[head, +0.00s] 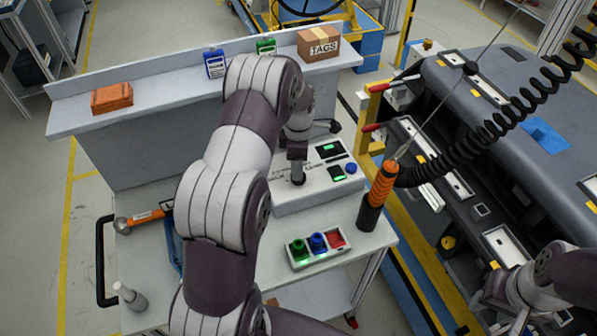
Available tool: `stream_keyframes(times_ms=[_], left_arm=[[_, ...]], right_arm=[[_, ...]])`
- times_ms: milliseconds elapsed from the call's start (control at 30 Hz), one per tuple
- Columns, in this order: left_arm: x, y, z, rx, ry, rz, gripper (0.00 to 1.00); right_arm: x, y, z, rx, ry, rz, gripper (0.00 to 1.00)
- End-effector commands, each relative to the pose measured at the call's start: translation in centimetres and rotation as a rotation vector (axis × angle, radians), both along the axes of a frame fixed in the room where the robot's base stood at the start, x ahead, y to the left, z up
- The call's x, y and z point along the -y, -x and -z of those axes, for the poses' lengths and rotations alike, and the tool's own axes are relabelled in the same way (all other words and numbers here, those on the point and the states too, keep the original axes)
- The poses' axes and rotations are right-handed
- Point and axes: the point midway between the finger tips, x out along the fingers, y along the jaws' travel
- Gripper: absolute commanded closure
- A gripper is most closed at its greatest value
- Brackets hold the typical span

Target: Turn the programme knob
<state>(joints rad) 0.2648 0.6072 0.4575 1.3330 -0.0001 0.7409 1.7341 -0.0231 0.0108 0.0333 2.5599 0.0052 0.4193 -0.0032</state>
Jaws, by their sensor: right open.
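A white control box (318,191) stands on the workbench, with small green-lit displays and a blue button (351,168) on its top. My left arm rises through the middle of the view and bends down over the box's left part. Its gripper (298,172) points down there, at a short grey round part that looks like the programme knob. The hand hides much of this spot, so I cannot tell whether the jaws touch or hold it. My right gripper (497,308) is at the lower right beside the dark dashboard module (480,110), open, with nothing visible in it.
An orange-handled tool (378,192) hangs on a black coiled cord right of the box. A tray (318,258) with green, blue and red parts sits in front. A back shelf (160,95) carries an orange box (111,98) and a TAGS carton (318,44).

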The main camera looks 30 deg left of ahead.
Motion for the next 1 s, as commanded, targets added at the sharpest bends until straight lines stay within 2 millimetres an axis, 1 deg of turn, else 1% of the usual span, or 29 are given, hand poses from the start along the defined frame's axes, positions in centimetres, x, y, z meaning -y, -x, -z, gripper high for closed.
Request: stream_keyframes(times_ms=[33,100,200,300,333,500,900,967,1000], left_arm=[[0.0,-0.1,-1.1,0.006,-0.002,0.0,0.31],[0.0,-0.1,-3.1,0.007,-0.002,0.0,0.31],[0.1,-0.1,-5.5,0.005,-0.002,0.0,0.31],[0.1,0.0,-7.5,0.003,-0.001,0.0,0.31],[0.1,0.0,-7.8,0.003,-0.001,0.0,0.31],[0.1,0.0,-8.5,0.0,0.0,0.001,0.31],[0.1,0.0,-8.4,0.001,0.0,0.003,0.31],[0.1,0.0,-8.4,0.002,-0.001,0.039,0.31],[0.0,-0.2,-8.4,0.01,-0.004,0.098,0.31]], right_arm=[[0.0,0.0,0.8,0.0,0.0,0.0,0.57],[0.0,0.0,1.3,0.0,0.0,0.0,0.57],[0.0,0.0,1.7,0.0,0.0,0.0,0.57],[0.0,0.0,1.3,0.0,0.0,0.0,0.57],[0.0,0.0,1.3,0.0,0.0,0.0,0.57],[0.0,0.0,1.3,0.0,0.0,0.0,0.57],[0.0,0.0,1.3,0.0,0.0,0.0,0.57],[0.0,0.0,1.3,0.0,0.0,0.0,0.57],[0.0,0.0,1.3,0.0,0.0,0.0,0.57]])
